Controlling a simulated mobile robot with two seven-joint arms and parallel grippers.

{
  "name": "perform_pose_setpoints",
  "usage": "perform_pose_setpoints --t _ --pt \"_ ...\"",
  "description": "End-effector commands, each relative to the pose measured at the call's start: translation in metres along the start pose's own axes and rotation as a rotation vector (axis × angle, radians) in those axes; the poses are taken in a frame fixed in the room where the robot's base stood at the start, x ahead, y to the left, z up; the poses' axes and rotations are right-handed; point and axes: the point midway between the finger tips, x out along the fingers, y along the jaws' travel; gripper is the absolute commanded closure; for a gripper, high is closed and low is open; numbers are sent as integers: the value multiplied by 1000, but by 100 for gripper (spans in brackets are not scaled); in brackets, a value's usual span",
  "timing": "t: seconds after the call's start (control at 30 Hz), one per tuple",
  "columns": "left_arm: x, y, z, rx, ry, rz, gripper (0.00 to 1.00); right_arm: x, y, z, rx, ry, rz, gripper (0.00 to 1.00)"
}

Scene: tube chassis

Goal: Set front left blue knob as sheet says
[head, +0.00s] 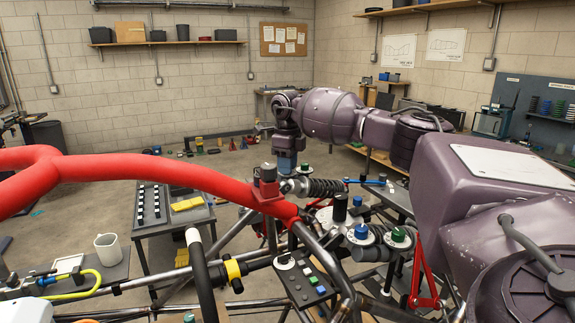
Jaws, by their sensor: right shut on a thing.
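My right arm comes in from the right, and its gripper (286,162) points down at the far shock absorber's (318,187) top end. A green knob (304,167) stands just right of the fingers. A nearer blue knob (361,231) and green knob (399,235) sit on pale round dials, free of any gripper. Dial marks are too small to read. My left gripper is not in view. Wall sheets (393,51) hang at the back, unreadable from here.
A thick red chassis tube (130,170) crosses the left and middle. Dark tubes and a small button panel (305,280) lie in front. A cart (172,222) and a white mug (108,247) stand at the left.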

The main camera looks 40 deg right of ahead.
Motion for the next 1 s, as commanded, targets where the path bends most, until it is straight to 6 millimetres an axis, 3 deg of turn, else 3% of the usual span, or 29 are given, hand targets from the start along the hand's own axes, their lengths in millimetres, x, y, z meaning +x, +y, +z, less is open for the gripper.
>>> perform_pose_setpoints --t 0.6,1.0 --pt "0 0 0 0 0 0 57 -1 0 0 452 0 0 97" --pt "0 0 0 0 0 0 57 -1 0 0 613 -1 -1 97"
